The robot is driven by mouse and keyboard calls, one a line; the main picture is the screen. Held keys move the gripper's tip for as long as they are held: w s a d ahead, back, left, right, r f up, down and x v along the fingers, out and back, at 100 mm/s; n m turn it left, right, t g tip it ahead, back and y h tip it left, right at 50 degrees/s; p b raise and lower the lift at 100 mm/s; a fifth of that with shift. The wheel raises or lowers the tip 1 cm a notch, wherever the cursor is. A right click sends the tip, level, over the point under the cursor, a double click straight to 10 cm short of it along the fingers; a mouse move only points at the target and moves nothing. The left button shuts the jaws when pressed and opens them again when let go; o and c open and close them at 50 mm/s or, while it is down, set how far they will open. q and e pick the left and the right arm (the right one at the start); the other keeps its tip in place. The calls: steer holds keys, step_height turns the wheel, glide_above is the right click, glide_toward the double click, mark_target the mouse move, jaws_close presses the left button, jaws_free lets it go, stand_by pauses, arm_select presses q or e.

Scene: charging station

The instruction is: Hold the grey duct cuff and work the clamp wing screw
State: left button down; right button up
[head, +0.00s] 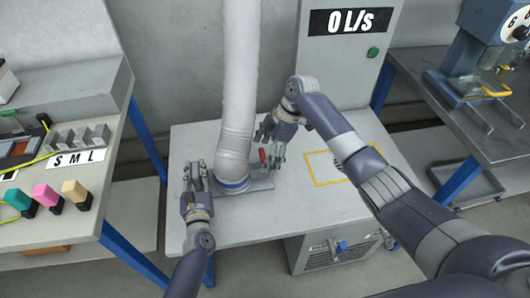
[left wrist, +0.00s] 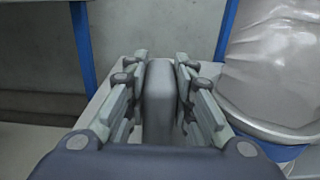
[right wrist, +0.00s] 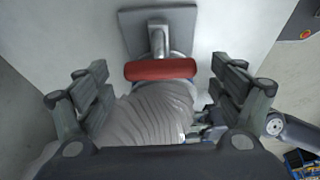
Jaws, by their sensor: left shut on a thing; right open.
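The white duct (head: 238,70) comes down to a pleated grey cuff (head: 234,150) with a blue ring (head: 234,186) at its foot on the table. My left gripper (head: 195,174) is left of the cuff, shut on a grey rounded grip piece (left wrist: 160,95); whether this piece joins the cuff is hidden. A red bar (head: 263,157), seemingly the wing screw, stands right of the cuff. In the right wrist view the red bar (right wrist: 160,69) lies crosswise before a grey stem and plate (right wrist: 158,30). My right gripper (head: 270,143) is open, its fingers apart on either side of the bar.
A panel reading "0 L/s" (head: 349,21) stands behind the table (head: 290,205). A yellow-outlined square (head: 325,167) lies right of the cuff, partly behind my right arm. A side bench (head: 40,235) with coloured blocks is at left; another bench (head: 440,100) with a machine is at right.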

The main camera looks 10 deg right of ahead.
steer(key=shift+f, duration=0.15)
steer(key=shift+c, duration=0.6)
steer(key=c, duration=0.9)
steer(key=shift+c, duration=0.3)
steer(key=m+t, duration=0.1)
steer(key=m, duration=0.3)
steer(key=m+t, duration=0.1)
steer(key=m, duration=0.1)
steer(key=shift+s+a+m+t+h, duration=0.15)
steer(key=shift+s+m+t+h, duration=0.1)
steer(key=shift+m+t+h, duration=0.05)
steer(key=m+h, duration=0.1)
steer(key=m, duration=0.2)
steer(key=m+t, duration=0.1)
steer(key=m, duration=0.2)
steer(key=shift+s+a+h, duration=0.1)
steer(key=shift+h, duration=0.3)
